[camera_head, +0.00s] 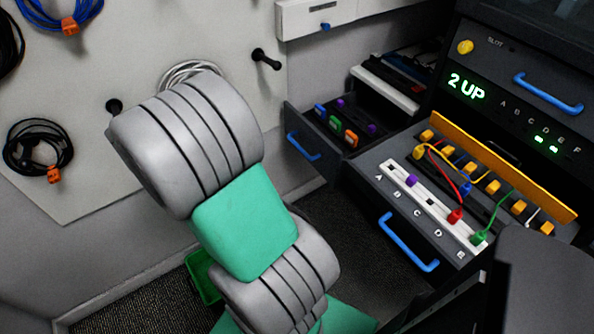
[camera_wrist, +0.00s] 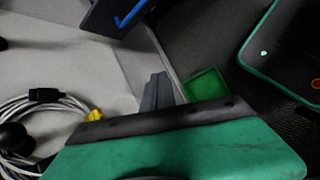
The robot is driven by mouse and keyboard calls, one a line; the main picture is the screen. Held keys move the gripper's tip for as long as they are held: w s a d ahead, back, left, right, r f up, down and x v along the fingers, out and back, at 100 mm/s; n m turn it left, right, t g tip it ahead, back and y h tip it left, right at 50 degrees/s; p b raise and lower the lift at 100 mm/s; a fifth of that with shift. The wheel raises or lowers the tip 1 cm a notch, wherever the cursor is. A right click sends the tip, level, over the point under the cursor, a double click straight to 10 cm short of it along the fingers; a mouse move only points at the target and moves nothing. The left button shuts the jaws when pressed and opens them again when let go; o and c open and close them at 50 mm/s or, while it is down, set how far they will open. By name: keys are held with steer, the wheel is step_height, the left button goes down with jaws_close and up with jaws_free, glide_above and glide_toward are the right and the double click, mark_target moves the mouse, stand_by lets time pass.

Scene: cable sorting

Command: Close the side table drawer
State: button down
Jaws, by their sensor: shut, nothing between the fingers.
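In the head view the side table drawer (camera_head: 296,128) stands pulled out, with its dark front and blue handle (camera_head: 303,147) facing the lower left. Several coloured connectors lie inside it. A dark panel with a blue handle, which looks like this drawer's front (camera_wrist: 106,20), shows at the top of the wrist view. My gripper (camera_wrist: 158,90) shows in the wrist view with its grey fingers together and empty. It appears apart from the drawer front, below it in the picture. In the head view my arm hides the gripper.
A console with a patch panel (camera_head: 385,182) and another blue handle (camera_head: 408,243) stands right of the drawer. Coiled cables (camera_head: 38,148) hang on the wall board at left. A green bin (camera_head: 203,277) sits on the floor, also in the wrist view (camera_wrist: 205,84).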

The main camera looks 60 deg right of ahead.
steer(key=s+d+f+n+g+b, duration=0.1)
steer(key=s+d+f, duration=0.2)
steer(key=d, duration=0.4)
steer(key=s+d+f+n+g+h+b, duration=0.1)
steer(key=s+d+f+n+b, duration=0.1)
steer(key=s+d+f, duration=0.2)
steer(key=s+d+f+n+g+h+b, duration=0.1)
steer(key=s+d+f, duration=0.3)
steer(key=d+f, duration=0.3)
steer(key=d, duration=0.2)
steer(key=shift+s+d+f+n+g, duration=0.2)
steer(key=shift+d+f+n+g, duration=0.1)
steer(key=shift+n, duration=0.1)
steer(key=shift+r, duration=0.1)
